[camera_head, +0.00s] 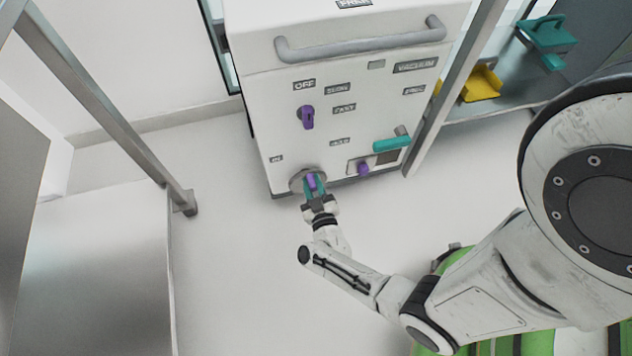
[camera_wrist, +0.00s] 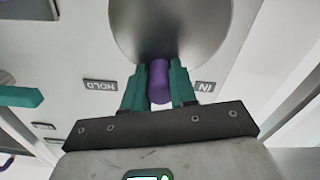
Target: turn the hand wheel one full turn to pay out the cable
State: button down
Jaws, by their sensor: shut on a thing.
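The hand wheel is a round grey metal disc (camera_head: 297,180) low on the front of a white cabinet, with a purple handle (camera_head: 311,181) standing out from it. My gripper (camera_head: 315,188) reaches the handle from the front. In the wrist view, the disc (camera_wrist: 170,25) fills the top middle and the purple handle (camera_wrist: 159,82) lies between the two teal fingers (camera_wrist: 159,88) of my gripper. The fingers are shut on the handle. Labels "HOLD" and "IN" sit on either side of the disc, upside down in this view. Part of the disc is hidden by the fingers.
The white cabinet (camera_head: 345,90) carries a grey bar handle (camera_head: 360,40), a purple knob (camera_head: 306,117), a teal lever (camera_head: 391,144) and a lower purple knob (camera_head: 363,169). A metal post (camera_head: 455,85) stands right of it. A shelf with a yellow tray (camera_head: 482,84) is beyond.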

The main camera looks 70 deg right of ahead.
jog(key=shift+w+a+f+n, duration=0.1)
jog(key=shift+a+f+n, duration=0.25)
jog(key=shift+n, duration=0.25)
jog(key=c, duration=1.2)
grip_release()
jog(key=shift+o, duration=1.4)
jog(key=shift+d+r, duration=0.1)
jog(key=shift+r, duration=0.05)
jog(key=p+v, duration=0.2)
jog(key=v, duration=0.9)
jog(key=shift+d, duration=0.1)
